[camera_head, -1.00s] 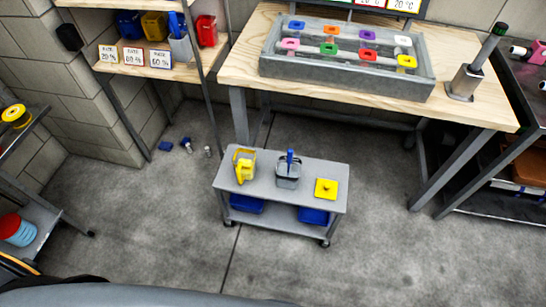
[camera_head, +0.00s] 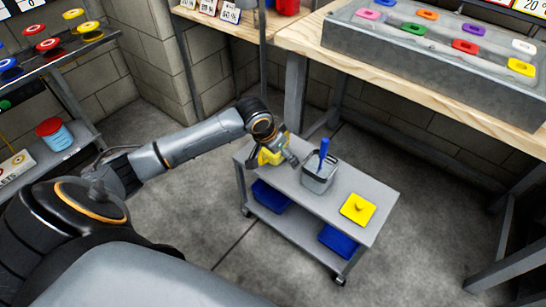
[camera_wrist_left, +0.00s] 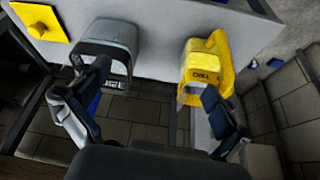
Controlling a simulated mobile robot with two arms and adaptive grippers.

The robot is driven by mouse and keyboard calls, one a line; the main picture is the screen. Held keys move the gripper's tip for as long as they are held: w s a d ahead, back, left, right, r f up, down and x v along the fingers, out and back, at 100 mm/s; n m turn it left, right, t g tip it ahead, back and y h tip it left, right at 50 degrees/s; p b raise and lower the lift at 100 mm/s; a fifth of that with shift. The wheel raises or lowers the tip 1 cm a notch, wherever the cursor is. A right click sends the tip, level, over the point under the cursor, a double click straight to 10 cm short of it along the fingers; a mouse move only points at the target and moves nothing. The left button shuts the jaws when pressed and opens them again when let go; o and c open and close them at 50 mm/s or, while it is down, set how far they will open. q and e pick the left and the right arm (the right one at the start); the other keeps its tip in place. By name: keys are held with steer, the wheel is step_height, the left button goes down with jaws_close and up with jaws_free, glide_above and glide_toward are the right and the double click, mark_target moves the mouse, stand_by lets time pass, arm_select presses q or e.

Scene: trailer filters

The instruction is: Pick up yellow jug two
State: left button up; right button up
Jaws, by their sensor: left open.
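A yellow jug (camera_head: 268,159) stands at the left end of the grey cart's top, partly hidden by my left wrist in the head view. In the left wrist view the yellow jug (camera_wrist_left: 217,50) shows at upper right, with a small dark label that is hard to read. My left gripper (camera_head: 289,150) is at the jug. The left wrist view shows the left gripper (camera_wrist_left: 155,82) open, its right finger overlapping the jug's lower part and its left finger near the grey container. I cannot tell whether a finger touches the jug. My right gripper is not in view.
A grey container (camera_head: 319,176) with a blue handle stands beside the jug on the cart (camera_head: 376,190). A yellow lid (camera_head: 358,209) lies at the cart's right end. Blue bins (camera_head: 270,196) sit on the lower shelf. A wooden table (camera_head: 440,88) stands behind.

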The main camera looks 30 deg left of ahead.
arm_select(q)
steer(key=shift+n+y, duration=0.3)
steer(key=shift+n, duration=0.5)
steer(key=a+r, duration=0.2)
steer(key=w+a+r+b, duration=0.1)
steer(key=a+r, duration=0.4)
steer(key=r, duration=0.1)
steer(key=shift+w+a, duration=0.25)
steer(key=shift+w, duration=0.15)
steer(key=shift+a+f+b, duration=0.1)
steer(key=shift+f+b, duration=0.05)
steer(key=shift+b, duration=0.2)
steer(key=b+x, duration=0.1)
steer(key=x, duration=0.4)
steer(key=shift+w, duration=0.1)
steer(key=b+x, duration=0.3)
steer(key=x, duration=0.5)
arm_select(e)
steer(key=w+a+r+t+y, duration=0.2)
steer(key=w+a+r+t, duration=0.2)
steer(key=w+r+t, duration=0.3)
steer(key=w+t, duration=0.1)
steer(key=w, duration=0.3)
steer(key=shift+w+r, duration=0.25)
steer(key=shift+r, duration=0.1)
arm_select(q)
steer(key=shift+c, duration=0.4)
steer(key=c, duration=1.4)
